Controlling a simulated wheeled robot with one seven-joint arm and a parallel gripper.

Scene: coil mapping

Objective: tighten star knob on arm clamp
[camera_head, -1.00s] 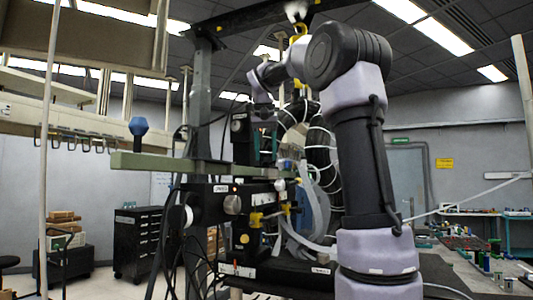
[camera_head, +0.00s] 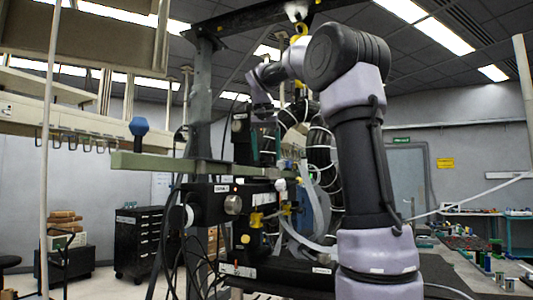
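A green horizontal bar (camera_head: 190,167) crosses the left middle of the head view. A blue faceted knob (camera_head: 138,127) stands upright near its left end. Below the bar is a black clamp-like block (camera_head: 212,204) with a round silver knob (camera_head: 233,204) on its front. Yellow fittings (camera_head: 257,219) sit just right of it. I cannot tell which of these knobs is the star knob. My arm rises at the right and bends over left; my gripper (camera_head: 262,112) points down behind the bar, above the black block. Its fingertips are too small and dark to make out.
Dark coils with white ties (camera_head: 322,150) and hanging cables crowd the space right of the clamp. A grey post (camera_head: 201,90) stands behind the bar. A cluttered bench (camera_head: 475,262) is at right. A black drawer cabinet (camera_head: 138,242) stands at left on open floor.

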